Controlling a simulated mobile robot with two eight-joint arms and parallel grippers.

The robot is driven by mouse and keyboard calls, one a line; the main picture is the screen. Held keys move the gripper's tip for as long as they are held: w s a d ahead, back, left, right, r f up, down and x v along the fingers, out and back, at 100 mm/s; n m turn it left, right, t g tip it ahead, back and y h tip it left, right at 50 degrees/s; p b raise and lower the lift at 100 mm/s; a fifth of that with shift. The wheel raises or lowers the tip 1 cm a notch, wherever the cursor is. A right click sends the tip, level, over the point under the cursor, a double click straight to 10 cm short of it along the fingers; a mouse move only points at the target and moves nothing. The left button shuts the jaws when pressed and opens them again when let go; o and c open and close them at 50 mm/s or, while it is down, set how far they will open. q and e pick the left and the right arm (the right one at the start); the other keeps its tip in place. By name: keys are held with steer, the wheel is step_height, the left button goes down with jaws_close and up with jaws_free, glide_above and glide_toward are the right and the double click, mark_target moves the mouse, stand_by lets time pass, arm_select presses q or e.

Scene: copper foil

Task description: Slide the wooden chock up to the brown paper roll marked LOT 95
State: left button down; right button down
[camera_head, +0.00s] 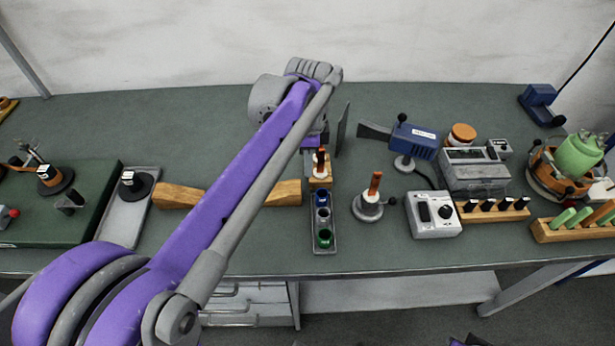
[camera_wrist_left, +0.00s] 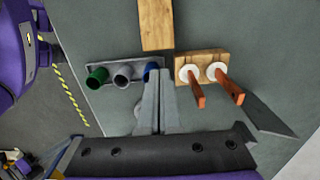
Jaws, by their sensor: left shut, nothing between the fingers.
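A long light-brown wooden piece, the likeliest chock, lies on the bench, showing its left part (camera_head: 178,197) and right part (camera_head: 285,192) either side of my left arm, which hides the middle. I cannot tell if it is one piece. In the wrist view a wooden end (camera_wrist_left: 157,25) shows at the top.
A grey tray (camera_head: 317,240) with coloured cups stands close to a wooden block (camera_wrist_left: 188,60) holding orange-handled tools. A soldering-type stand (camera_head: 369,208), a white meter (camera_head: 434,214) and a blue device (camera_head: 414,141) stand right. A green mat (camera_head: 40,230) lies left.

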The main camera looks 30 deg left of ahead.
mark_target(290, 187)
arm_select(q)
step_height(290, 187, down, 9)
steer(key=shift+s+a+r+b, duration=0.1)
steer(key=shift+r+b, duration=0.05)
steer(key=shift+b, duration=0.25)
steer(key=shift+s+a, duration=0.6)
steer(key=shift+a, duration=0.35)
steer(key=shift+s+a, duration=0.6)
steer(key=shift+a, duration=0.35)
steer(key=shift+p, duration=0.3)
